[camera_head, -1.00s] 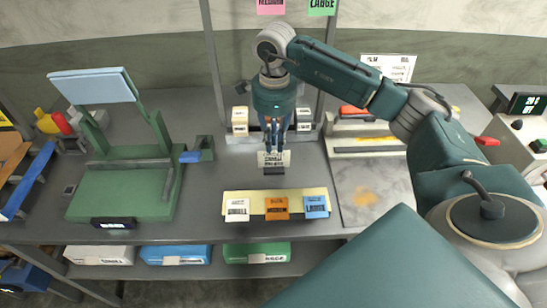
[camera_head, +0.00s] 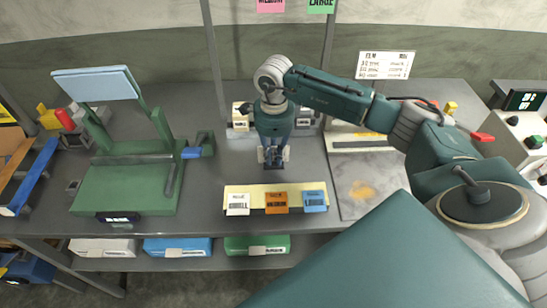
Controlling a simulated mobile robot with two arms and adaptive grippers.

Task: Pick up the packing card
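The packing card (camera_head: 286,153) is a small pale card standing on a dark base at the middle of the bench. Only its pale edges show at either side of my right gripper (camera_head: 273,160), which covers its middle. The gripper points down at the card. From this angle I cannot tell whether its fingers are closed on it. My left gripper is not in view.
A cream strip (camera_head: 245,190) with white, orange and blue labels lies just in front. A green stand (camera_head: 125,190) with a blue-topped plate is at the left. Small pale boxes (camera_head: 240,117) stand behind the gripper. A grey panel (camera_head: 370,185) lies at the right.

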